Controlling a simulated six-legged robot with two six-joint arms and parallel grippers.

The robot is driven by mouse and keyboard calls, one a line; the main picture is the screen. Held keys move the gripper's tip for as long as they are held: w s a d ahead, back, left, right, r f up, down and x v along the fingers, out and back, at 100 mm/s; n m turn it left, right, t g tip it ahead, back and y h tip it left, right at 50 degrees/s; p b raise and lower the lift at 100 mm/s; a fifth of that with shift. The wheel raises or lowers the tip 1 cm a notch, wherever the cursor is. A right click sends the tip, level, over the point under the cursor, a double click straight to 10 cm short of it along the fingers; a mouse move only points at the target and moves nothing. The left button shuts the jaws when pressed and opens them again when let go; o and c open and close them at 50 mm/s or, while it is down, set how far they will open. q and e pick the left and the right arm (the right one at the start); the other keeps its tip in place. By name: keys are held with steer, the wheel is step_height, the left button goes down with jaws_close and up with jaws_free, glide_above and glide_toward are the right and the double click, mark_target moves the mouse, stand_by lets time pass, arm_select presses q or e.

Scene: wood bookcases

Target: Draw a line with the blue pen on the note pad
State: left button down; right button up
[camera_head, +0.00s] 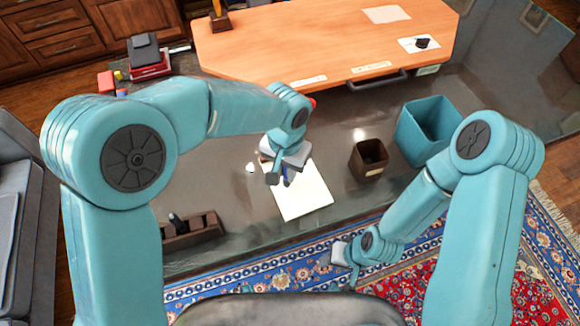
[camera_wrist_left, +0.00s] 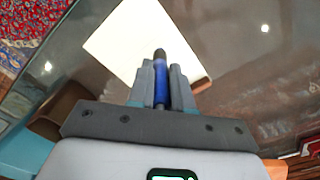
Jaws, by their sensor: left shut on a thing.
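The note pad (camera_head: 304,196) is a cream sheet lying on the dark glossy desk in the middle of the head view. It also shows in the left wrist view (camera_wrist_left: 115,45). My left gripper (camera_head: 279,180) is over the pad's upper left part. It is shut on the blue pen (camera_wrist_left: 161,82), whose dark end points out past the fingers over the pad. Whether the pen touches the paper I cannot tell. I see no line on the visible paper. My right gripper (camera_head: 348,262) hangs low over the rug, in front of the desk edge; its jaws are too small to judge.
A brown square cup (camera_head: 368,160) and a teal bin (camera_head: 428,130) stand right of the pad. A dark pen holder (camera_head: 192,230) is at the left front. A raised wooden top (camera_head: 320,45) spans the back. Bare desk lies left of the pad.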

arm_select(q)
step_height(320, 180, up, 8)
steer(key=p, duration=0.6)
steer(key=shift+r, duration=0.1)
stand_by(0.3)
steer(key=shift+f, duration=0.2)
step_height(320, 180, down, 7)
steer(key=b, duration=0.5)
steer(key=shift+r+b, duration=0.15)
steer(key=shift+b, duration=0.2)
steer(key=shift+f+b, duration=0.5)
steer(key=shift+f, duration=0.1)
stand_by(1.1)
steer(key=shift+d, duration=0.15)
steer(key=shift+w+d+r, duration=0.1)
steer(key=shift+w+d, duration=0.15)
steer(key=shift+d, duration=0.35)
